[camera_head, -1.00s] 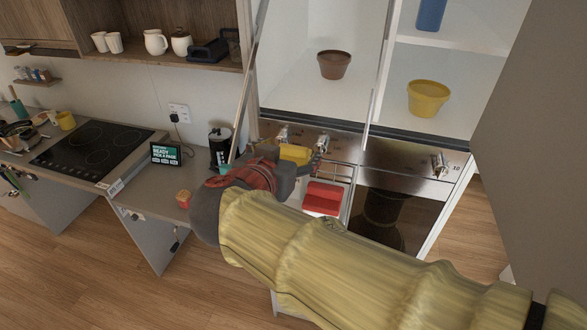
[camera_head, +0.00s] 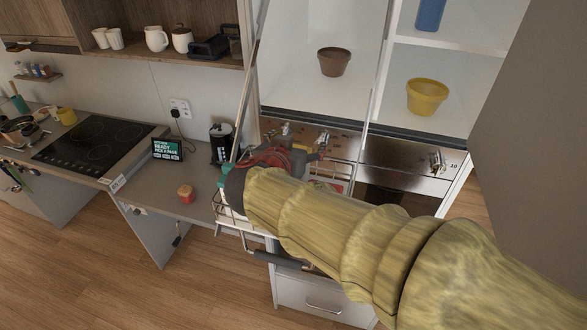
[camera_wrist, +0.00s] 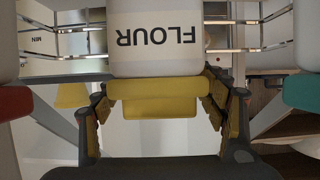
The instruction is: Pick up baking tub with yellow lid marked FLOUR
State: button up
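The white tub marked FLOUR (camera_wrist: 156,38) appears upside down in the middle of the wrist view. Its yellow lid (camera_wrist: 158,88) has a raised grip and points toward my gripper. My gripper (camera_wrist: 158,82) is open, with one yellow-padded finger on each side of the lid. The fingertips are very near the lid's edges; whether they touch it I cannot tell. In the head view my arm hides the FLOUR tub and most of my gripper (camera_head: 238,190).
Wire rails (camera_wrist: 254,22) run beside the tub. A red-lidded tub (camera_wrist: 12,102) and a teal-lidded tub (camera_wrist: 302,92) flank it. The head view shows the wire basket (camera_head: 232,214), a red-topped small item (camera_head: 186,194), a sign (camera_head: 167,149) and a black-and-white canister (camera_head: 221,143).

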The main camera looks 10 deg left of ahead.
jog(key=shift+c, duration=1.2)
jog(key=c, duration=1.1)
jog(key=shift+c, duration=0.8)
